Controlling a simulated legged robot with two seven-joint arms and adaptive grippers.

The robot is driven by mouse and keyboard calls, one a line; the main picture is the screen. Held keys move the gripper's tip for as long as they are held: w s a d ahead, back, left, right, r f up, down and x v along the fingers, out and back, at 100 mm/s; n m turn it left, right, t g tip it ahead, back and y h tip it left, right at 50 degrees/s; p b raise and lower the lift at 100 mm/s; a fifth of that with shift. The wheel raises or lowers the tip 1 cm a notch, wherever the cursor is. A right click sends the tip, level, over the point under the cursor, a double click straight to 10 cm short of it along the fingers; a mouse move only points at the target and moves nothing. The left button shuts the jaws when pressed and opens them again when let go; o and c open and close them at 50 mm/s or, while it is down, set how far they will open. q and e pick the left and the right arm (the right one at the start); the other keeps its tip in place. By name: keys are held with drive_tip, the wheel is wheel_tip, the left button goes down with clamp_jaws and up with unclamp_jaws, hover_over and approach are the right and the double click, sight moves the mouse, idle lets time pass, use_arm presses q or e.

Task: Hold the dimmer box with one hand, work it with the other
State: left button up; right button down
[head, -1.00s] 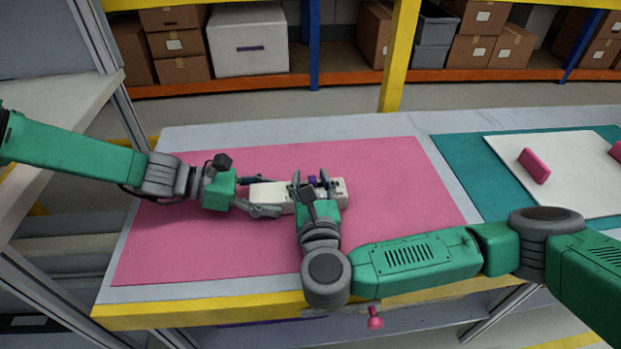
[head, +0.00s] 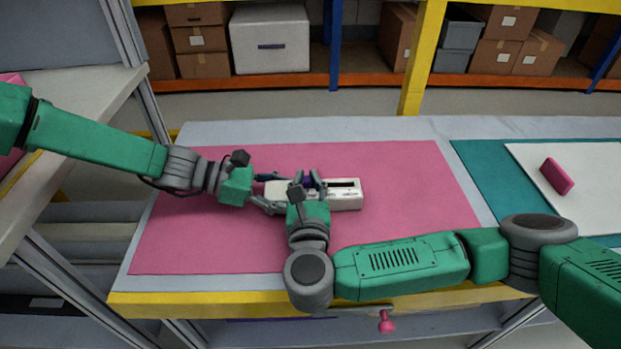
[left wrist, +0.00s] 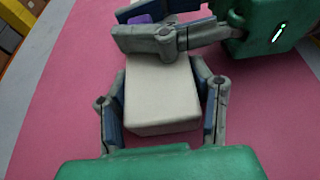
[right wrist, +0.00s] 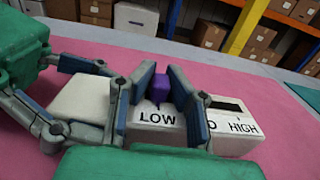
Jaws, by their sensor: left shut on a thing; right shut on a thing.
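The white dimmer box (head: 347,199) lies on the pink mat, its long side running left to right. My left gripper (head: 270,194) is shut across the box's left end; the left wrist view shows a finger along each side of the box (left wrist: 160,95). My right gripper (head: 307,182) is shut on the purple slider knob (right wrist: 160,88), one finger on either side. The knob stands above the printed word LOW. The word HIGH and a bare piece of dark slot (right wrist: 226,106) show to its right. The middle label is partly hidden by a right finger.
The pink mat (head: 400,180) is clear around the box. To the right, a pink block (head: 557,176) lies on a white board (head: 535,165) over a teal mat. A yellow edge (head: 200,305) runs along the table's front, with a pink knob (head: 386,322) below it.

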use_arm(q)
drive_tip(key=shift+s+d, duration=0.1)
drive_tip(key=shift+d, duration=0.15)
use_arm(e)
drive_tip(key=c, duration=1.5)
unclamp_jaws()
drive_tip(key=shift+s+a, duration=0.25)
drive_tip(key=shift+a, duration=0.2)
drive_tip(key=shift+c, duration=0.2)
drive_tip(key=shift+d, duration=0.1)
use_arm(q)
drive_tip(key=shift+a, duration=0.1)
use_arm(e)
drive_tip(key=shift+w, duration=0.1)
drive_tip(key=shift+d, duration=0.1)
drive_tip(key=s, duration=1.2)
use_arm(q)
drive_tip(key=o, duration=1.7)
drive_tip(key=shift+c, duration=0.2)
drive_tip(key=shift+a, duration=0.1)
